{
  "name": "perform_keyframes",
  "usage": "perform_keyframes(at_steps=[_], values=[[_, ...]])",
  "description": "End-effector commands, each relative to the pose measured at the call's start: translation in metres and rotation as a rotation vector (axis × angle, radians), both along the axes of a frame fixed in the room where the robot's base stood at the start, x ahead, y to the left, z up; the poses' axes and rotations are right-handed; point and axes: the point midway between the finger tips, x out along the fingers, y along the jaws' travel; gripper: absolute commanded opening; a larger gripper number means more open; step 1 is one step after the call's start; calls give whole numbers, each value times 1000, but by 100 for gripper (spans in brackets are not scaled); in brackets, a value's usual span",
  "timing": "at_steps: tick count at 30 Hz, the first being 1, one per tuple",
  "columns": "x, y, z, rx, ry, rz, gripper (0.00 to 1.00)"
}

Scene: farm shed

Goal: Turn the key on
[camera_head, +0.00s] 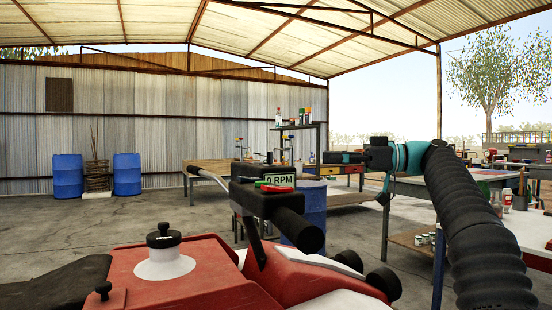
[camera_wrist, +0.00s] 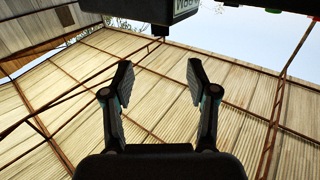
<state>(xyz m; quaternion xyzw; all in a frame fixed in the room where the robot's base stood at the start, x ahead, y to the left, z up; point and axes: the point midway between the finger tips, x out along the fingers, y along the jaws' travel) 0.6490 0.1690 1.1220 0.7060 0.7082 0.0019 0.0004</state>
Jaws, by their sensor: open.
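A black handlebar console (camera_head: 262,203) with a display reading 0 RPM (camera_head: 280,181) sits on a red and white vehicle (camera_head: 200,285) in the head view. A red part and a small green part show by the display. No key can be clearly made out. My gripper (camera_head: 338,158) is right of the console and apart from it. In the wrist view, my gripper (camera_wrist: 160,82) is open and empty, its two fingers spread wide. The dark console (camera_wrist: 140,10) crosses the top edge there, with part of its display. A small dark stub (camera_wrist: 160,30) hangs from its edge; I cannot tell whether it is the key.
A black grip (camera_head: 298,228) sticks out toward the lower right of the console. A black and white cap (camera_head: 164,250) stands on the red body. A blue barrel (camera_head: 312,205) and workbenches (camera_head: 210,167) stand behind. Open air lies between my gripper and the console.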

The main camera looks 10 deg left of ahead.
Motion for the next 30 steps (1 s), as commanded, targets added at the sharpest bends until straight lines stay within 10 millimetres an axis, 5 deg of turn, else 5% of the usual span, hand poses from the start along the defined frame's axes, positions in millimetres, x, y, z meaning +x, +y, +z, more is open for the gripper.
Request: perform_keyframes(at_steps=[18, 30], values=[[-1, 105, 0, -2, 3, 1, 58], [-1, 133, 0, -2, 3, -2, 58]])
